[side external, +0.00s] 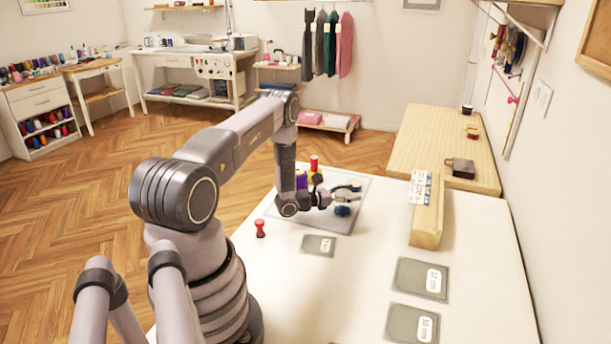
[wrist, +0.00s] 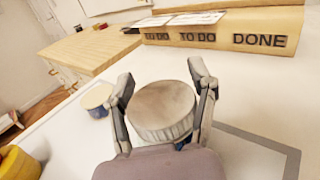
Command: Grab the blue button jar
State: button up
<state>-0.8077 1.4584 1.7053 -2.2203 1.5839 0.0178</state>
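A jar with a round pale wood-coloured lid (wrist: 162,108) sits between my gripper's fingers in the wrist view. A bit of its blue body (wrist: 183,143) shows under the lid; the rest is hidden. In the side external view the blue jar (side external: 342,211) is on the grey-bordered mat (side external: 300,222), just below my gripper (side external: 350,194). My gripper (wrist: 161,85) is open, with one finger close on each side of the lid; I cannot see firm contact. A second jar (wrist: 97,100) with a pale lid and bluish body stands left of the fingers.
A yellow object (wrist: 20,163) is at the lower left of the wrist view. A red spool (side external: 314,163) and purple item (side external: 301,181) stand behind my wrist. A wooden TO DO/DONE holder (side external: 427,224) stands right; table between is clear.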

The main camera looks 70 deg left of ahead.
jog(key=c, duration=0.9)
grip_shut()
jog(key=shift+r, duration=0.1)
